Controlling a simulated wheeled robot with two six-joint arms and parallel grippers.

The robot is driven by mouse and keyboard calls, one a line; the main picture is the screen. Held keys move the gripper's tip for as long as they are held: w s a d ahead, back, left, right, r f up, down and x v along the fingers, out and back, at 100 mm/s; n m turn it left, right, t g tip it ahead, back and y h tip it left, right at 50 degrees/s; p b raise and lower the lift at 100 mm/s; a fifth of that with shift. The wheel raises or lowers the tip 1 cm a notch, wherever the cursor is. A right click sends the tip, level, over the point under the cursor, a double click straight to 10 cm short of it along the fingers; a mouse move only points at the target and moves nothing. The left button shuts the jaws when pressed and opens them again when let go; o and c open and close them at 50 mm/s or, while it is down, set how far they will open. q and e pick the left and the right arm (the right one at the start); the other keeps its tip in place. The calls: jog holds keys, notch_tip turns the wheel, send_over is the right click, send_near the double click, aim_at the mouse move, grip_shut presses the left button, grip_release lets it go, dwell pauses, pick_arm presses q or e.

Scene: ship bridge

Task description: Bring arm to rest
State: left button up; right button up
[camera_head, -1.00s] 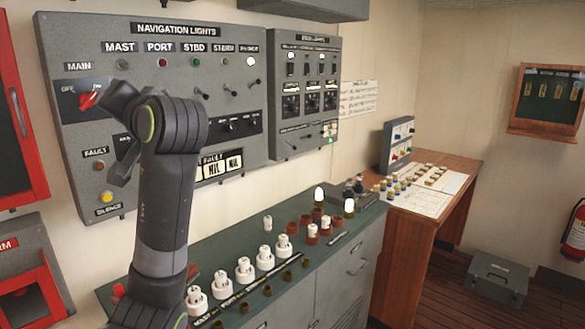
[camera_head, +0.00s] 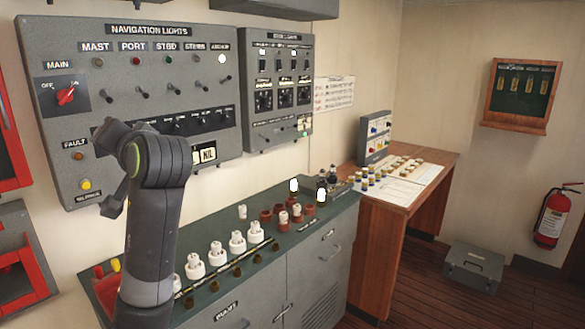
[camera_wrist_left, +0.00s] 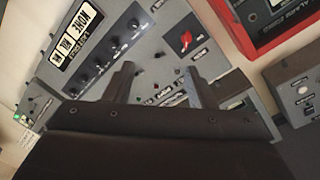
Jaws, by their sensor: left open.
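My left arm (camera_head: 158,215) rises from the bottom left in the head view, its wrist bent in front of the navigation lights panel (camera_head: 185,68). The left gripper shows at the wrist's left side, partly hidden by the wrist. In the left wrist view the gripper (camera_wrist_left: 156,86) has its two fingers apart with nothing between them. The panel and its red main switch (camera_wrist_left: 186,40) lie beyond the fingers. In the head view the red main switch (camera_head: 66,96) is clear of the gripper, up and to its left. My right gripper is not in view.
A green-topped cabinet (camera_head: 330,222) with white sockets and small bulbs stands below the panel. A wooden desk (camera_head: 385,240) is to its right. Red boxes (camera_head: 12,265) are at the left wall. A grey case (camera_head: 472,268) and a fire extinguisher (camera_head: 552,215) are at the right.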

pick_arm(q)
jog(key=s+a+f+m+g+h, duration=0.1)
jog(key=s+f+h, duration=0.15)
jog(key=f, duration=1.25)
jog(key=s+a+f+m+g+h, duration=0.1)
jog(key=s+f+h, duration=0.15)
jog(key=f, duration=1.25)
jog(key=s+f+n+g+h, duration=0.1)
jog(key=s+f+g+h, duration=0.2)
jog(key=s+f, duration=1.3)
jog(key=s+d+f+n+g+h, duration=0.1)
jog(key=s+f, duration=0.2)
jog(key=s, duration=0.5)
jog(key=s+d+f+g+h, duration=0.1)
jog(key=s+d+f+g, duration=0.15)
jog(key=s, duration=0.65)
notch_tip(320, 180, down, 26)
jog(key=a+h, duration=0.1)
jog(key=a, duration=0.1)
jog(key=s+d+f+g, duration=0.1)
jog(key=s+f+g, duration=0.1)
jog(key=s+f, duration=1.2)
jog(key=shift+s+f+n, duration=0.3)
jog(key=shift+s+f, duration=0.1)
jog(key=shift+s, duration=0.1)
